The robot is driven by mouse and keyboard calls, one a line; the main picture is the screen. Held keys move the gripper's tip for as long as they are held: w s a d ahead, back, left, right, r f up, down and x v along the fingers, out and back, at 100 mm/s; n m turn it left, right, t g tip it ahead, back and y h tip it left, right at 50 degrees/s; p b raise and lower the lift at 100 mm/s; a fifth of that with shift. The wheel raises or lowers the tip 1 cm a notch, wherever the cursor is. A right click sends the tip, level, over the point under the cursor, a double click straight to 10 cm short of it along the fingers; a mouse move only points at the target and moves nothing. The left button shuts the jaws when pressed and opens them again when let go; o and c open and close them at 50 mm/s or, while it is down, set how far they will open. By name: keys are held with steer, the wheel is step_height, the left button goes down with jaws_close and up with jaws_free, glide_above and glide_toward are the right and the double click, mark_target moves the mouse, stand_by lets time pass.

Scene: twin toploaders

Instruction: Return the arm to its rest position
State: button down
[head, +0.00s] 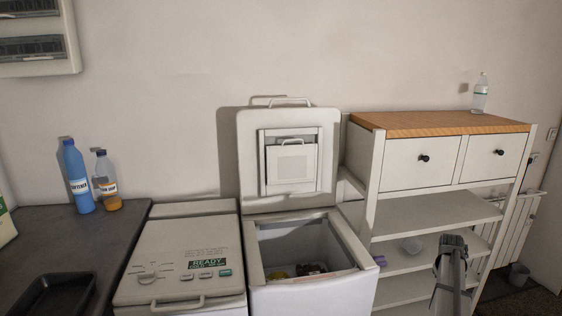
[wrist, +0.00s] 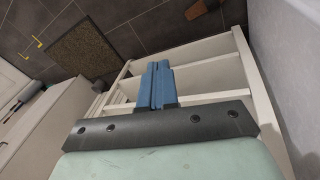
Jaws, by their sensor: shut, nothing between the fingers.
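My gripper (wrist: 157,86) shows in the wrist view with its two blue fingers pressed together and nothing between them. It points toward the white shelf unit and the dark tiled floor. In the head view part of my arm (head: 452,262) stands at the lower right, in front of the shelf unit (head: 369,200). The fingertips cannot be made out in the head view.
The right toploader (head: 312,295) has its lid (head: 250,160) up, with a few items inside. The left toploader (head: 185,250) is closed. Bottles (head: 76,178) stand on the dark counter (head: 95,240) at left. A clear bottle (head: 480,95) stands on the wooden top.

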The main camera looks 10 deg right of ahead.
steer(key=s+a+f+n+g+y, duration=0.1)
steer(key=s+a+f, duration=0.2)
steer(key=a+f, duration=0.75)
steer(key=s+a+f+g+y, duration=0.1)
steer(key=s+a+f, duration=0.2)
steer(key=a+f, duration=0.75)
steer(key=s+a+f+n+g+y, duration=0.1)
steer(key=s+a+f, duration=0.2)
steer(key=a+f, duration=0.75)
steer(key=s+a+f+g, duration=0.2)
steer(key=s+a, duration=0.9)
steer(key=s, duration=0.2)
steer(key=s+a+f+n+g, duration=0.1)
steer(key=s+a+f+g, duration=0.1)
steer(key=s+a, duration=1)
steer(key=shift+s+f+g, duration=0.3)
steer(key=shift+s+f, duration=0.35)
steer(key=shift+s, duration=0.55)
